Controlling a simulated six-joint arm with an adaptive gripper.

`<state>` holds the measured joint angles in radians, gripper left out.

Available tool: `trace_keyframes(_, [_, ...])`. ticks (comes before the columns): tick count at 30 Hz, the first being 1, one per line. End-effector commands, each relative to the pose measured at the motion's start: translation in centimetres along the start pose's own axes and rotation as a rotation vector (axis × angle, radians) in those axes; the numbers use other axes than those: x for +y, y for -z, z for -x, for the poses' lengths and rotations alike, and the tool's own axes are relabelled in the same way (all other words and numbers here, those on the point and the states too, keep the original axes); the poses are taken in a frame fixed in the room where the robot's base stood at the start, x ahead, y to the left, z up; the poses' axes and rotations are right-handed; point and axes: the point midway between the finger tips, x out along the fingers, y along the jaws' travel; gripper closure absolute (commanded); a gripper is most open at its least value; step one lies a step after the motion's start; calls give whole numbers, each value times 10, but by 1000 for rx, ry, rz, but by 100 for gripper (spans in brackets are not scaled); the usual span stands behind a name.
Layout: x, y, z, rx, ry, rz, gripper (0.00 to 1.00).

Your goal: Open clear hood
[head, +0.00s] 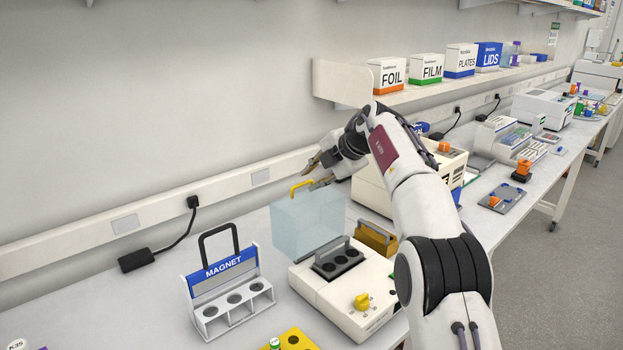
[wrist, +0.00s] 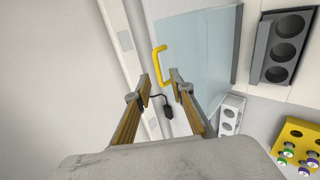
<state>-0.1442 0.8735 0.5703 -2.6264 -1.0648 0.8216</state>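The clear hood (head: 306,224) is a pale blue see-through box at the back of a white bench device (head: 335,300). It looks swung up and back, with the device's dark well block (head: 338,262) uncovered in front. Its yellow handle (head: 301,185) is at the top. In the wrist view the hood (wrist: 197,45) is a pale panel, with the yellow handle (wrist: 157,62) at its left edge. My gripper (head: 314,172) is open and empty close to the handle. In the wrist view the handle lies just beyond the gap between my fingertips (wrist: 159,80); contact cannot be told.
A white magnet rack (head: 229,300) with a black handle stands left of the device. A yellow tube rack (head: 285,341) is at the front. More machines stand to the right, and a shelf with boxes (head: 390,76) hangs behind. The wall is close behind the hood.

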Motion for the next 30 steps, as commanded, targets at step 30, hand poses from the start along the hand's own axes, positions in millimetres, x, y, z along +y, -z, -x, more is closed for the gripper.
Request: trace_keyframes(30, [2, 1, 104, -1, -5, 2, 77])
